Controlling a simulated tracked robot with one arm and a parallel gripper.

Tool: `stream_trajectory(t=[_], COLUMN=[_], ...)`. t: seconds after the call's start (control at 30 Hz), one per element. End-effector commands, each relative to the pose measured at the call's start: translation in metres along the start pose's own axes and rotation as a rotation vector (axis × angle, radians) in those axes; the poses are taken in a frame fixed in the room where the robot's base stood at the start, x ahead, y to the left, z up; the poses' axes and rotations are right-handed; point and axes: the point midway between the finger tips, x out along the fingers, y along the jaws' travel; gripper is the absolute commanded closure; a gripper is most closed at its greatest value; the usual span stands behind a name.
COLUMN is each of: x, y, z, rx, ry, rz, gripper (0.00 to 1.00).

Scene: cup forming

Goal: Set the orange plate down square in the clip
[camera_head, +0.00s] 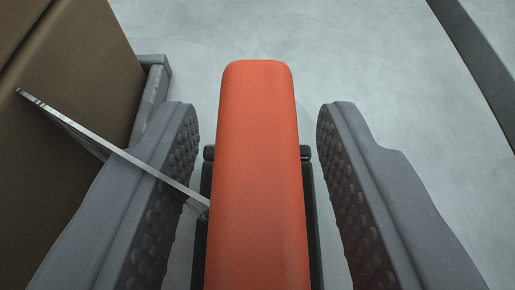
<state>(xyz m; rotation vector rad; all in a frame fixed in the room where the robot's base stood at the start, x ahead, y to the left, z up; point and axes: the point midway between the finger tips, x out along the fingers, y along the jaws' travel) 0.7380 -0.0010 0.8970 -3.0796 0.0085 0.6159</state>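The orange plate (258,150) stands long and narrow, seen from above, in the middle of the view. Dark clip parts (312,200) show close along both its sides; its underside is hidden, so I cannot tell how deep or square it sits. My gripper (258,112) is open, with one grey ribbed finger on each side of the plate. A visible gap separates each finger from the orange surface.
A thin metal strip (110,147) slants from the upper left across the left finger to the plate's left side. A brown box-like block (70,110) with a grey edge stands at left. A dark rail (480,55) crosses the upper right. Pale floor (370,60) between is clear.

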Motion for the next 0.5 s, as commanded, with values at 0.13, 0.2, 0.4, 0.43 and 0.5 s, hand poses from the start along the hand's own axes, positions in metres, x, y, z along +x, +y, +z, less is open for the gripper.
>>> stream_trajectory(t=[0.13,0.2,0.4,0.43,0.5], x=[-0.008,-0.015,-0.045,-0.050,-0.060], y=[0.000,0.000,0.000,-0.001,-0.001], z=[0.000,-0.001,-0.001,-0.001,-0.001], rx=[0.000,0.000,0.000,0.000,0.001], ry=[-0.001,0.000,0.001,0.001,0.000], rz=[0.000,0.000,-0.001,-0.001,-0.001], gripper=[0.62,0.62,0.62,0.62,0.62])
